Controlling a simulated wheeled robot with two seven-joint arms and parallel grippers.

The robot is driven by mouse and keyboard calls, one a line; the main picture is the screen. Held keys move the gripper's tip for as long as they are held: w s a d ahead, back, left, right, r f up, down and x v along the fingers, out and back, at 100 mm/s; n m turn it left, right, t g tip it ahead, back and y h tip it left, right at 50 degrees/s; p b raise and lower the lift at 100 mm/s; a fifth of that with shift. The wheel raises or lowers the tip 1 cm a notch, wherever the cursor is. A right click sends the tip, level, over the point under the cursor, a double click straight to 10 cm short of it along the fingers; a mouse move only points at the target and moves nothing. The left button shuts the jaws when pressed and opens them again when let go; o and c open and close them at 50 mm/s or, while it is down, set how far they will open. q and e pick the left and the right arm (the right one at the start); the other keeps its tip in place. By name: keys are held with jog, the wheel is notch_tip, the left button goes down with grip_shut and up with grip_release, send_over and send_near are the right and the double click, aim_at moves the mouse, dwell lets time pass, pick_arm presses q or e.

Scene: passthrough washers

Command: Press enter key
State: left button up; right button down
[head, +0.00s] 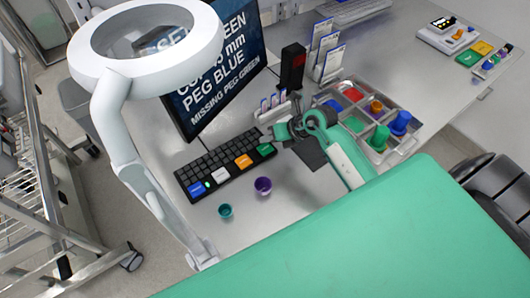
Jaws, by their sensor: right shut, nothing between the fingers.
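A black keyboard (222,165) lies on the grey desk in front of the monitor. Its front row has large blue, white, orange and green keys; their labels are too small to read, so I cannot tell which is enter. The green key (266,150) is at the right end, the orange key (243,161) left of it. My right gripper (282,133) is shut and empty, just right of the keyboard's right end, near the green key. Whether it touches anything is unclear. My left gripper is not in view.
A monitor (212,65) stands behind the keyboard. A white ring lamp (122,150) rises at the left. A teal cup (225,211) and a purple cup (263,185) stand in front of the keyboard. A tray (401,152) with coloured parts lies right of my gripper.

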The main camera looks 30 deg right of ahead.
aim_at(261, 147)
jog(key=shift+f+b, duration=0.3)
jog(key=shift+f, duration=0.6)
dwell(0.7)
dwell(0.6)
jog(key=shift+f, duration=0.4)
jog(key=shift+f+b, duration=0.45)
jog(key=shift+b, duration=0.05)
dwell(0.5)
dwell(0.3)
jog(key=shift+r+p, duration=0.75)
jog(key=shift+r, duration=0.15)
jog(key=shift+r, duration=0.1)
